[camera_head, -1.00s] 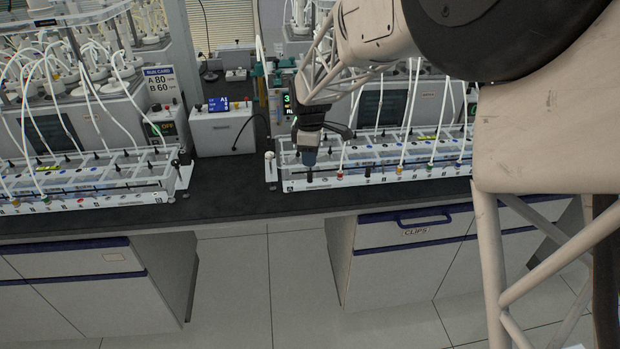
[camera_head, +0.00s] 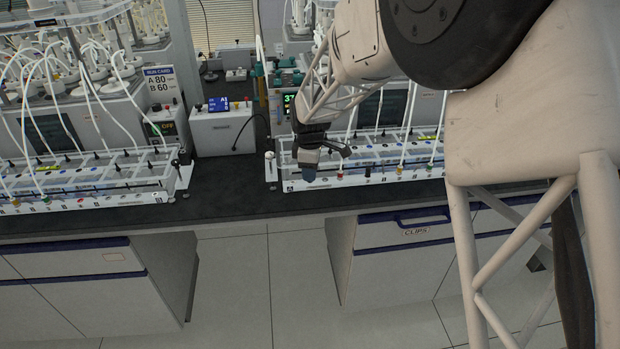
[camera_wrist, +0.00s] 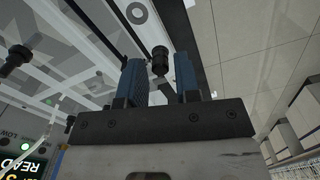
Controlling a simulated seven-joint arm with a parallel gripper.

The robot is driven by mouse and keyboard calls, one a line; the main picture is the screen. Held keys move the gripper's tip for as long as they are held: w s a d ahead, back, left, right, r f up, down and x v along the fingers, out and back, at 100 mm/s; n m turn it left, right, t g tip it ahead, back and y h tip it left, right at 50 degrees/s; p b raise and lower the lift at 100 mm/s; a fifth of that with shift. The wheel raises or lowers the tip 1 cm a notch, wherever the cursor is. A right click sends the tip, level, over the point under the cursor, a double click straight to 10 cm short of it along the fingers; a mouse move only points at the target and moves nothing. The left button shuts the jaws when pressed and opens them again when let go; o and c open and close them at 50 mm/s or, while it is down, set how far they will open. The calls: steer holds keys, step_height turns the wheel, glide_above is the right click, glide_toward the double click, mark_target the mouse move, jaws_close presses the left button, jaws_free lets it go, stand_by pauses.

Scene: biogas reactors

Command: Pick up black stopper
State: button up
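A black stopper (camera_wrist: 159,61) stands between the two blue fingers of my gripper (camera_wrist: 157,66) in the wrist view. A small gap shows on each side of it, so the fingers are open around it and do not appear to grip it. In the head view my gripper (camera_head: 309,173) is down at the left end of the front rail of the right-hand rack (camera_head: 325,181). The stopper there is hidden behind the gripper. Another black stopper (camera_head: 367,172) sits farther right on the same rail.
A red stopper (camera_head: 340,174) and a yellow one (camera_head: 399,170) sit on the rail to the right. White tubes (camera_head: 407,120) rise from the rack. A second rack (camera_head: 90,196) stands at left. The dark bench (camera_head: 225,203) is bare between the racks.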

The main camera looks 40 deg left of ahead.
steer(key=shift+f, duration=0.8)
jaws_close()
steer(key=shift+r, duration=0.15)
steer(key=shift+r, duration=0.85)
steer(key=shift+s+d+r, duration=0.15)
steer(key=shift+r, duration=0.7)
steer(key=s+d+r, duration=0.1)
steer(key=s+d, duration=0.9)
steer(key=d, duration=0.1)
steer(key=shift+d+r, duration=0.2)
steer(key=shift+d, duration=0.2)
